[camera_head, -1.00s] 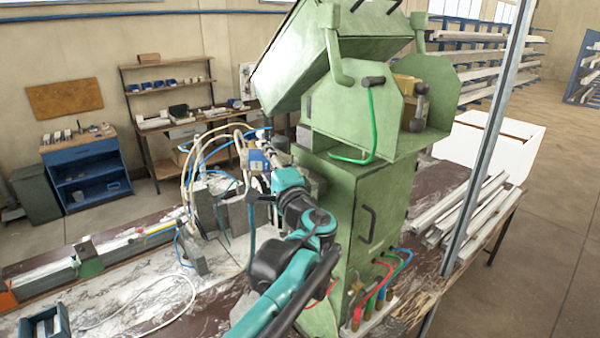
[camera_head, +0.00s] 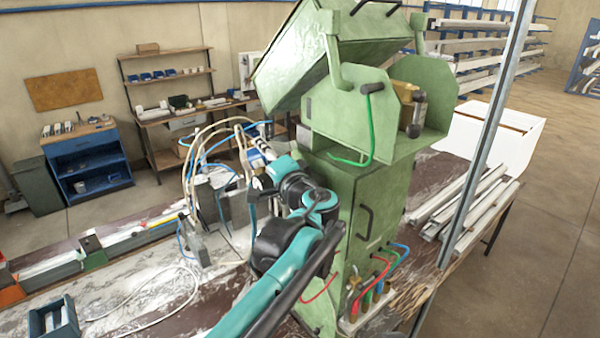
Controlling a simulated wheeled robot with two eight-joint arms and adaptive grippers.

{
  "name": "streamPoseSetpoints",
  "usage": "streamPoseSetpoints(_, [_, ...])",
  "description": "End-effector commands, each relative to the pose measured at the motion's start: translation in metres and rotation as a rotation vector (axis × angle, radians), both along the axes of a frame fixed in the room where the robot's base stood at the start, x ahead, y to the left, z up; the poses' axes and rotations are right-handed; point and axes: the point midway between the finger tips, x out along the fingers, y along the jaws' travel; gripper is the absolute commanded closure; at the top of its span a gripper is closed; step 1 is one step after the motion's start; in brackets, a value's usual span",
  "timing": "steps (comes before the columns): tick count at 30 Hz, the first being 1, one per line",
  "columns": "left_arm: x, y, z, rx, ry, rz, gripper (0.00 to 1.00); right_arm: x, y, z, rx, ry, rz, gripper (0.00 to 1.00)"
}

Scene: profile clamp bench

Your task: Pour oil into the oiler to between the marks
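My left arm rises from the bottom edge toward the clamp bench. Its gripper (camera_head: 256,198) is small and dark, beside the grey clamp blocks and hoses left of the green machine. Whether its fingers are open or shut is unclear, and I see nothing clearly held. A small blue, yellow and white unit (camera_head: 256,160) sits among the hoses just behind my wrist; it may be the oiler, but its marks and oil level are too small to read. A dark bottle-like cylinder with a grey top (camera_head: 416,114) stands in the green machine's side opening. My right gripper is out of view.
The green machine (camera_head: 358,195) with its raised hood (camera_head: 320,55) stands close to the right of my arm. Pale hoses (camera_head: 192,165) loop over the clamp. Profiles (camera_head: 470,205) and a steel post (camera_head: 485,155) are at the right.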

Motion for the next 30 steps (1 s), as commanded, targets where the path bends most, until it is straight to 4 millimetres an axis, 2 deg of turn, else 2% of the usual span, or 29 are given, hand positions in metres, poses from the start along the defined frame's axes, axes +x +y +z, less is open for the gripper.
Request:
streamPoseSetpoints(10, [0.000,0.000,0.002,-0.006,-0.001,0.000,0.92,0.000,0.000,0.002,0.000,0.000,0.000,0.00])
streamPoseSetpoints(19, [0.000,-0.003,0.021,-0.136,-0.004,0.000,0.92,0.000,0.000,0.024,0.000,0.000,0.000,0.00])
streamPoseSetpoints(30, [0.000,-0.003,0.019,-0.151,-0.004,0.000,0.92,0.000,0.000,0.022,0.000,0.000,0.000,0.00])
